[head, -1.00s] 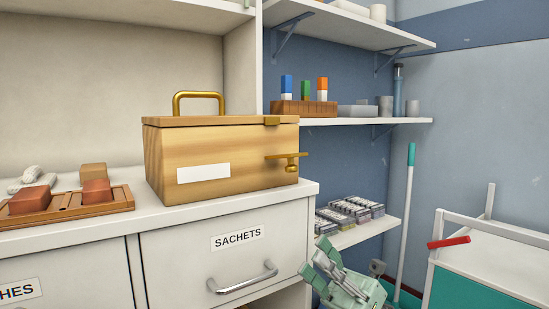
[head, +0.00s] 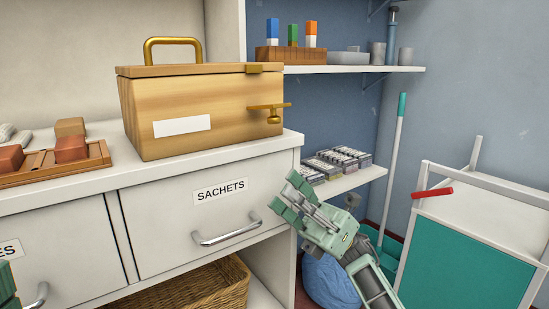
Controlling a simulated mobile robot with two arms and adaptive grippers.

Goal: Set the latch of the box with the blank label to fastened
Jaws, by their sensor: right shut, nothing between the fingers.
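The wooden box (head: 200,100) with a blank white label (head: 182,126) stands on the white cabinet top. Its lid (head: 190,70) is down and has a brass handle (head: 172,42). The brass latch (head: 268,107) is on the front right of the box, its bar lying level, with a knob below it. A brass catch (head: 262,68) sits above it at the lid's edge. My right gripper (head: 285,193) is shut and empty, below and right of the latch and apart from it. A dark green part at the lower left edge seems to be my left gripper (head: 8,286), mostly cut off.
The SACHETS drawer (head: 200,215) is shut, with a wicker basket (head: 190,288) below. A brick tray (head: 60,165) stands left of the box. Shelves (head: 350,70) and a white-framed cart (head: 465,235) are on the right. The space before the box front is clear.

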